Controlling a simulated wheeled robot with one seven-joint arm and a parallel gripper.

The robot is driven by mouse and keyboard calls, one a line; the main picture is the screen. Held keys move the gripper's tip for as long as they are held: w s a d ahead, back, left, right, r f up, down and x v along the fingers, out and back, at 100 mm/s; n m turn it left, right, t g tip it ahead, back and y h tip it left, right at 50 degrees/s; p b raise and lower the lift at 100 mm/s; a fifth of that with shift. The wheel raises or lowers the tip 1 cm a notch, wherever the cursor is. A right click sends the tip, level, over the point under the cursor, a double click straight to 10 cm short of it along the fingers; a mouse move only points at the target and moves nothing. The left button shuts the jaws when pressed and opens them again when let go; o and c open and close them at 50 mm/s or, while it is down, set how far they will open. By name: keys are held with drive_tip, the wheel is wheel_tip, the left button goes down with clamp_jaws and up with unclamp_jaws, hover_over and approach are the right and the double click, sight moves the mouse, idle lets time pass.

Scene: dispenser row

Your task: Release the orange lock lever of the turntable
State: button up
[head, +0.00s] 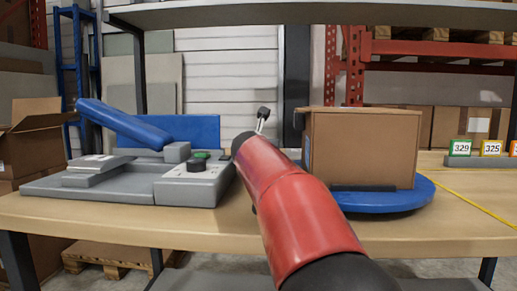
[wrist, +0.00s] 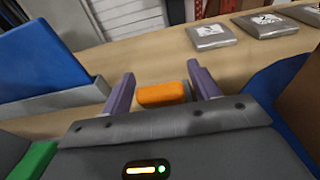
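The orange lock lever (wrist: 165,94) shows in the wrist view as a small block between the two purple fingers of my gripper (wrist: 161,72). The fingers stand apart with a gap on each side of it, so my gripper is open; I cannot see contact. The blue round turntable (head: 405,198) carries a cardboard box (head: 360,148) in the head view. The turntable's blue edge also shows at the right of the wrist view (wrist: 262,86).
A grey machine (head: 130,185) with a blue sloping arm (head: 125,124) and a green button stands left on the wooden table (head: 460,225). Colored number tags (head: 491,148) stand at right. Several flat silver packets (wrist: 212,36) lie beyond the lever.

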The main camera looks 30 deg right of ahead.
drive_tip(key=shift+v, duration=3.95)
